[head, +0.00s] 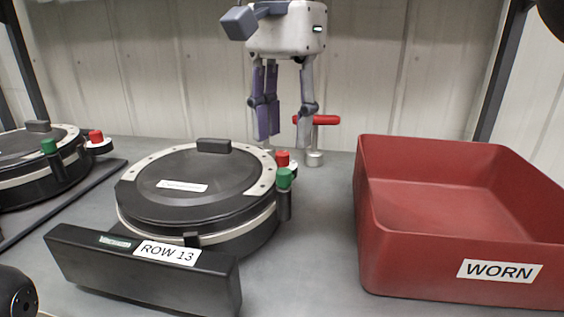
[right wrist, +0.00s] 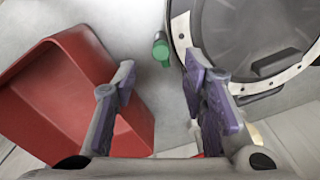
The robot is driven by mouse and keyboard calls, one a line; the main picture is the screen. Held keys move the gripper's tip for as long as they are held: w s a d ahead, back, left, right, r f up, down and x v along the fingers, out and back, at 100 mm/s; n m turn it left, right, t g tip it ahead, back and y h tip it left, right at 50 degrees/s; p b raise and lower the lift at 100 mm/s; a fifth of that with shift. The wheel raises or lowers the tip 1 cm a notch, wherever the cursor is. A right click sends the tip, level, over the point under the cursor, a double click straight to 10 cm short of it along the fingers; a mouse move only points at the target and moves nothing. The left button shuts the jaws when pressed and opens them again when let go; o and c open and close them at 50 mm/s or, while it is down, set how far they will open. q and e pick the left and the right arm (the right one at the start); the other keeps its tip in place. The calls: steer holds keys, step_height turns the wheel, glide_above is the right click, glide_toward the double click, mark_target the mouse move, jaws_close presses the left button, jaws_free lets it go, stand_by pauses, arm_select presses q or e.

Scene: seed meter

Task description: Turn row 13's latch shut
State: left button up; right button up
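The row 13 seed meter (head: 190,185) is a round black unit with a dark lid and pale rim. A red-topped knob (head: 282,159) and a green-topped knob (head: 284,179) stand at its right side. A red bar handle (head: 318,120) on a grey post is behind the meter; I cannot tell which part is the latch. My right gripper (head: 287,138) points down behind the meter's right side, partly in front of the red handle. It is open, with nothing seen between its purple-padded fingers (right wrist: 160,78). In the right wrist view the green knob (right wrist: 160,48) lies beyond the fingertips. My left gripper is not in view.
A red bin (head: 430,230) labelled WORN stands at right. A black bar with the ROW 13 label (head: 167,253) crosses the meter's front. Another meter (head: 40,165) sits at left. Grey bench (head: 315,245) is clear between meter and bin; a panelled wall stands behind.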

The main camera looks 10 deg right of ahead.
mark_target(284, 171)
step_height(284, 171, down, 6)
steer(key=shift+r+b, duration=0.1)
steer(key=shift+b, duration=0.2)
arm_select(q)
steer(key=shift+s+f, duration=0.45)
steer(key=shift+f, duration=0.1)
